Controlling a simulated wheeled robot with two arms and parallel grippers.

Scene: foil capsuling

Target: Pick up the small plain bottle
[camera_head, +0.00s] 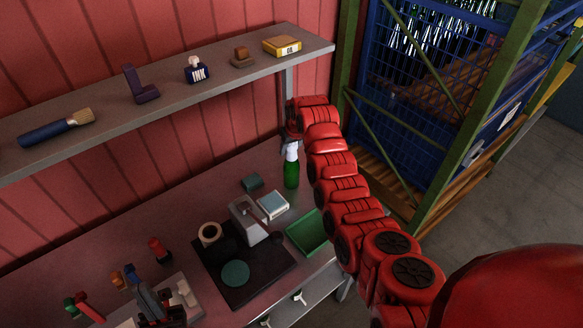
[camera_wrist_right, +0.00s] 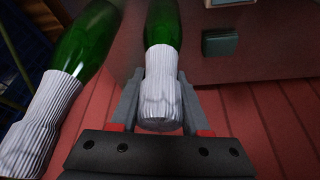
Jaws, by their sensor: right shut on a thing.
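A green bottle with a ribbed white cap sleeve on its neck (camera_head: 291,172) is at the back right of the bench, below my right gripper (camera_head: 291,143). In the right wrist view my right gripper (camera_wrist_right: 160,76) is shut on this bottle (camera_wrist_right: 162,98), its fingers on either side of the white sleeve. I see no label on the visible part. A second green bottle with a ribbed white sleeve (camera_wrist_right: 55,95) stands beside it in the wrist view; my arm seems to hide it in the head view. My left gripper (camera_head: 152,302) is low at the left; its jaws are unclear.
On the bench are a green tray (camera_head: 309,233), a blue-white box (camera_head: 272,205), a dark mat (camera_head: 255,283) with a metal device (camera_head: 249,219), and a small teal block (camera_head: 252,182). A shelf (camera_head: 120,107) runs above. A blue cage (camera_head: 430,90) stands at right.

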